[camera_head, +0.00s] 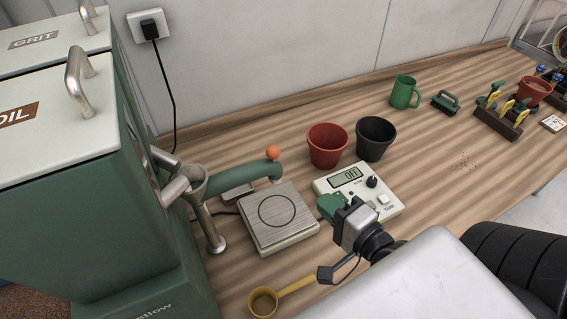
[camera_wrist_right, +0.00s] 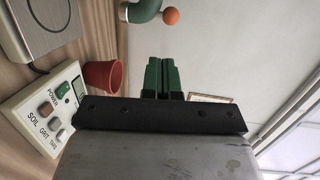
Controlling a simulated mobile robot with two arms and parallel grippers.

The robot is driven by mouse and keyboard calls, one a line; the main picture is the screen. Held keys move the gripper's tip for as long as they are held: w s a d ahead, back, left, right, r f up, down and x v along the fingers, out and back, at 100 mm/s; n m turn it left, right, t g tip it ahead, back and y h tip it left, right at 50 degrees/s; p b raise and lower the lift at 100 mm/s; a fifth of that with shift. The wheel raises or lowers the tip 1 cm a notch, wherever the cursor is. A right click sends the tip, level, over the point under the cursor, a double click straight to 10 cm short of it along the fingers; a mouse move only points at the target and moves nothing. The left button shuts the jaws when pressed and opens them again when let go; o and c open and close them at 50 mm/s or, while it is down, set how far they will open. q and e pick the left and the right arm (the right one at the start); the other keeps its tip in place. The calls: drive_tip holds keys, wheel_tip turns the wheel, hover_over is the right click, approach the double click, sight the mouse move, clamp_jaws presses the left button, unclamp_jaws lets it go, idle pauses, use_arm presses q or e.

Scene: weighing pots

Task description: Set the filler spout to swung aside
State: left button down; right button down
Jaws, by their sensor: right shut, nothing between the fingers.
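The filler spout (camera_head: 235,182) is a green curved pipe on a grey metal post beside the big green dispenser. It reaches right, and its grey-tipped outlet end lies by the back edge of the scale (camera_head: 278,222). An orange ball knob (camera_head: 273,152) sits on top of its bend; the knob also shows in the wrist view (camera_wrist_right: 171,16), top centre. My right gripper (camera_head: 330,205), with green fingers, is in front of the control box, right of the scale and apart from the spout. In the wrist view its fingers (camera_wrist_right: 163,76) are shut and empty. My left gripper is not visible.
The control box (camera_head: 385,203) reads "Off". A red pot (camera_head: 327,146) and a black pot (camera_head: 376,138) stand behind it. A yellow scoop (camera_head: 264,302) lies at the front. A green mug (camera_head: 404,92), a brush and tool racks are at the back right.

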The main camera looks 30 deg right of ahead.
drive_tip(key=w+a+p, duration=0.2)
drive_tip(key=w+p, duration=0.3)
drive_tip(key=w, duration=0.8)
drive_tip(key=shift+w+f, duration=0.25)
drive_tip(key=shift+w, duration=0.1)
drive_tip(key=w+a+n+g+y+b, duration=0.3)
drive_tip(key=w+n+g+y+b, duration=0.3)
drive_tip(key=w+b, duration=1.1)
drive_tip(key=n+y+b, duration=0.1)
drive_tip(key=n+y, duration=0.2)
drive_tip(key=y, duration=0.1)
drive_tip(key=shift+y+b, duration=0.35)
drive_tip(key=shift+y, duration=0.05)
drive_tip(key=shift+a+r, duration=0.1)
drive_tip(key=shift+r, duration=0.15)
